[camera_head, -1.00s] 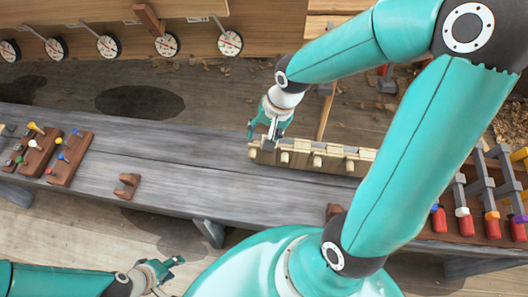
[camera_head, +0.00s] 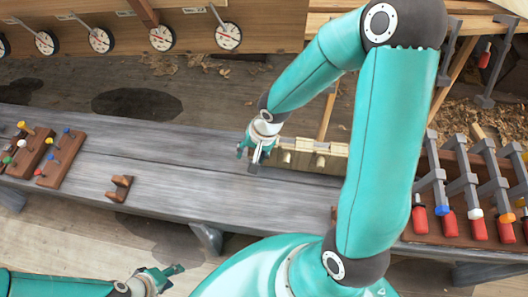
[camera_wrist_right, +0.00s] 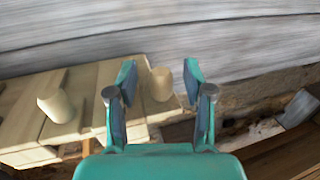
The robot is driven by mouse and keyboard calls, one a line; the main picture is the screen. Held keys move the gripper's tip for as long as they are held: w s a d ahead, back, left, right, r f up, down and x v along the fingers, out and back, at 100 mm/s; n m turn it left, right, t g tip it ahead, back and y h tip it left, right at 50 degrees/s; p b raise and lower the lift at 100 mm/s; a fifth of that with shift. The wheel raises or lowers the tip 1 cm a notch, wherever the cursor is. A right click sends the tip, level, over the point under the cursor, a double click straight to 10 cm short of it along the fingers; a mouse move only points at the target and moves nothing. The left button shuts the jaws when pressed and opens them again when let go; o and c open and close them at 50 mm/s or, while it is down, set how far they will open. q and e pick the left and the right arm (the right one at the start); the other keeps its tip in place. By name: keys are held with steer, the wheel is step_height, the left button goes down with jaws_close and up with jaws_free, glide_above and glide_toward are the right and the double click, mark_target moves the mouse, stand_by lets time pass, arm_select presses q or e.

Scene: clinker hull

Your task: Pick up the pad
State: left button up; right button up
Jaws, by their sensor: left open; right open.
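A row of pale wooden blocks with round pegs (camera_head: 310,156) lies along the far edge of the grey bench; I take these as the pads but cannot tell which one is meant. My right gripper (camera_head: 252,160) is open at the left end of this row. In the right wrist view, a pale block's round peg (camera_wrist_right: 160,84) shows between the open fingers (camera_wrist_right: 160,78), with no visible grip on it. Another peg (camera_wrist_right: 55,105) stands further left. My left gripper (camera_head: 168,276) is open and empty, low in front of the bench.
A rack of clamps with red handles (camera_head: 448,221) stands right. Planking with round dials (camera_head: 162,37) lies behind.

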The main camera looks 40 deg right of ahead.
jaws_close()
steer(key=shift+r, duration=0.1)
stand_by(0.4)
